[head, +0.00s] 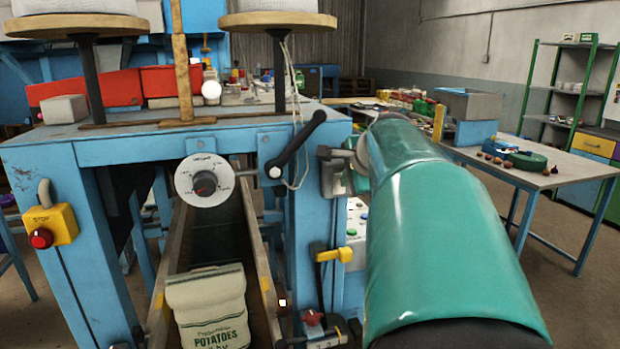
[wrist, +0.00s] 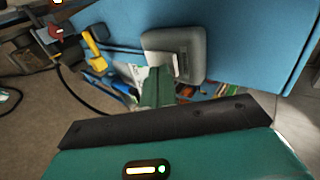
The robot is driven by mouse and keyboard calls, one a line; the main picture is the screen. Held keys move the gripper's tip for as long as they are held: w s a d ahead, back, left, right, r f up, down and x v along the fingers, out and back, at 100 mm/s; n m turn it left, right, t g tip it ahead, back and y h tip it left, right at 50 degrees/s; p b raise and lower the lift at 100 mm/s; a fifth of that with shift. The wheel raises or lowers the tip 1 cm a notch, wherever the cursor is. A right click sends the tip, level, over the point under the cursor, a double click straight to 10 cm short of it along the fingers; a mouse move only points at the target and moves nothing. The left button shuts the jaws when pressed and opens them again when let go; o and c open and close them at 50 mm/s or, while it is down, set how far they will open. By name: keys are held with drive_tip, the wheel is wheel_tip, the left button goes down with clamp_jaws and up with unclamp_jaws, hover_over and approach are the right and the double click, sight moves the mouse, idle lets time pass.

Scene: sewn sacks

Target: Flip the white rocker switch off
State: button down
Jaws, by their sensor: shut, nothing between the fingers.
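A grey switch box (wrist: 190,45) is fixed to the blue frame, and a small white part (wrist: 181,65) shows on its face in the wrist view. This looks like the white rocker, but its tilt is too small to read. In the head view the grey box (head: 331,181) is on the right post of the machine, partly covered by my arm. In the head view my teal arm hides most of the gripper.
A black crank handle (head: 297,145) and a round dial (head: 205,181) are left of the box. A yellow-handled lever (head: 334,255) sits below. A red stop button (head: 41,238) is far left. A potato sack (head: 210,310) stands in the chute.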

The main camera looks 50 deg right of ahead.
drive_tip(key=shift+w+d+r, duration=0.2)
idle(0.6)
drive_tip(key=shift+r, duration=0.1)
drive_tip(key=shift+r, duration=0.75)
